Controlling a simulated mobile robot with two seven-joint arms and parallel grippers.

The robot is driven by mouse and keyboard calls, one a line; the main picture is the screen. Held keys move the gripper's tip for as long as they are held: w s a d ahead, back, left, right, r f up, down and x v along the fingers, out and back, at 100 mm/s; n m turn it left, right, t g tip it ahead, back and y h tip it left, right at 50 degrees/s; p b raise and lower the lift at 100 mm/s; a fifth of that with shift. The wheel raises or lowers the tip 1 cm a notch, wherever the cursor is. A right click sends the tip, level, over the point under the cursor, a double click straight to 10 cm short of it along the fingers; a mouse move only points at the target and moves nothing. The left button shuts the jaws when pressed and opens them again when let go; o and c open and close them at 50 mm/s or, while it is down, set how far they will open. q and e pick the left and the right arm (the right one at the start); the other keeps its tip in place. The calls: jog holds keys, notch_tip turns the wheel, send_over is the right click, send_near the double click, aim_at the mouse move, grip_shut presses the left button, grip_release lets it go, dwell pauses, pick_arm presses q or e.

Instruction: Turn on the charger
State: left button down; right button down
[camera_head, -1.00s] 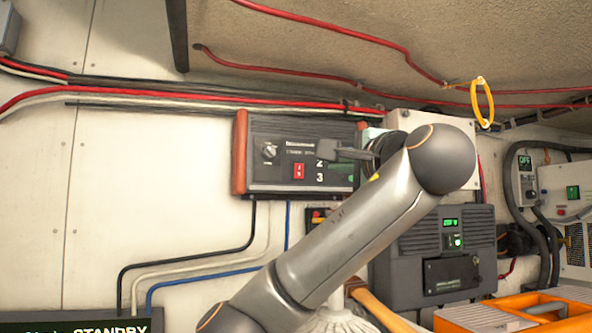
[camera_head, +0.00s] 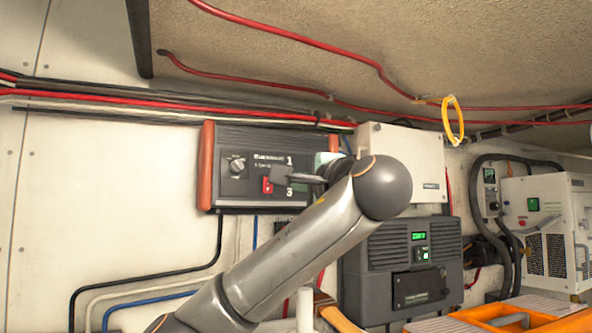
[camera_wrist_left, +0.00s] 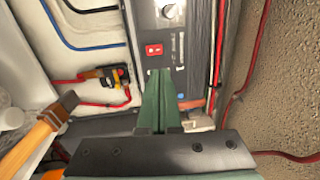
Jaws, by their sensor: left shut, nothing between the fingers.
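A dark wall unit (camera_head: 225,190) with reddish-brown ends carries a knob (camera_head: 237,165), a red rocker switch (camera_head: 267,186) and printed numbers. Its label is too small to read, so I cannot tell for certain that it is the charger. My left gripper (camera_head: 276,179) is shut and empty in front of this unit, its tip close beside the red switch and covering part of the numbers. In the left wrist view the shut green fingers (camera_wrist_left: 160,74) point at the red switch (camera_wrist_left: 154,50), just short of it in the picture; contact cannot be told. My right gripper is out of view.
A grey unit (camera_head: 388,263) with a lit green display stands lower right, under a pale box (camera_head: 405,140). A white cabinet (camera_head: 562,205) with a green button is at the far right. Red cables run above, and a yellow ring (camera_head: 453,120) hangs there.

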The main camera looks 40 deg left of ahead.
pick_arm(q)
jog(key=p, duration=0.3)
send_near(268, 185)
jog(key=w+a+r, duration=0.2)
jog(key=a, duration=0.3)
jog(key=shift+w+a+p, duration=0.35)
jog(key=shift+w+a, duration=0.1)
jog(key=shift+w, duration=0.05)
